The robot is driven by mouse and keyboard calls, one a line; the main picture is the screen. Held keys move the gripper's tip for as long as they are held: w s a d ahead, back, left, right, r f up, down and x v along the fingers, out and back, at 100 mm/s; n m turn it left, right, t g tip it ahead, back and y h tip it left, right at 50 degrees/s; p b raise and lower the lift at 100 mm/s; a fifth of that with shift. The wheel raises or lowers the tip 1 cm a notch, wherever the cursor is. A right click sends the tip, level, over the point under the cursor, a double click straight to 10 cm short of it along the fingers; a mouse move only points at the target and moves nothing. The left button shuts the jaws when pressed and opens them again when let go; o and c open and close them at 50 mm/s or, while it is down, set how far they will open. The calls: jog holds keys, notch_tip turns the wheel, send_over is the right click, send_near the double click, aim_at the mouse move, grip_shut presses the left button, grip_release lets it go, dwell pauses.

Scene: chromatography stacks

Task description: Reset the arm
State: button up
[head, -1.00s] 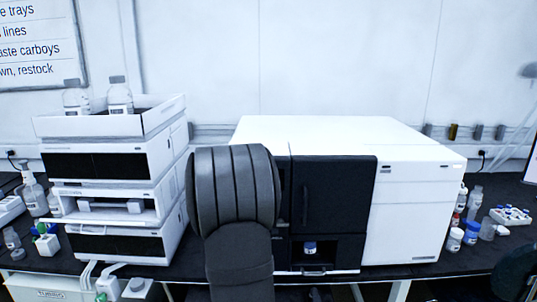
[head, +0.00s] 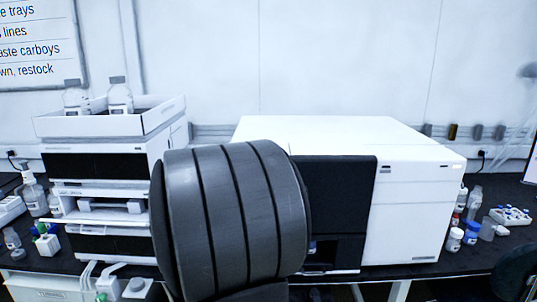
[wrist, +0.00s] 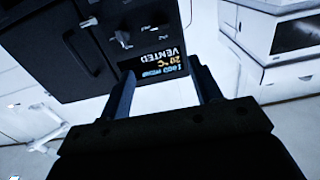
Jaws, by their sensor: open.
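My arm is a large dark grey ribbed link in the middle of the head view, in front of the instruments. It hides part of the black-fronted instrument and the right side of the stack. My gripper (wrist: 165,92) shows in the wrist view with its two dark fingers apart and nothing between them. Beyond the fingers is a dark unit (wrist: 85,45) with a handle and a small lit display (wrist: 152,62). The gripper itself is not visible in the head view.
A white chromatography stack (head: 110,150) with bottles in its top tray stands at the left. A large white instrument (head: 410,205) with a black front stands right of centre. Small bottles (head: 471,232) and a vial rack (head: 510,215) sit on the dark bench at the right.

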jog(key=w, duration=1.8)
jog(key=s+n, duration=0.8)
jog(key=s, duration=0.3)
jog(key=shift+a, duration=0.15)
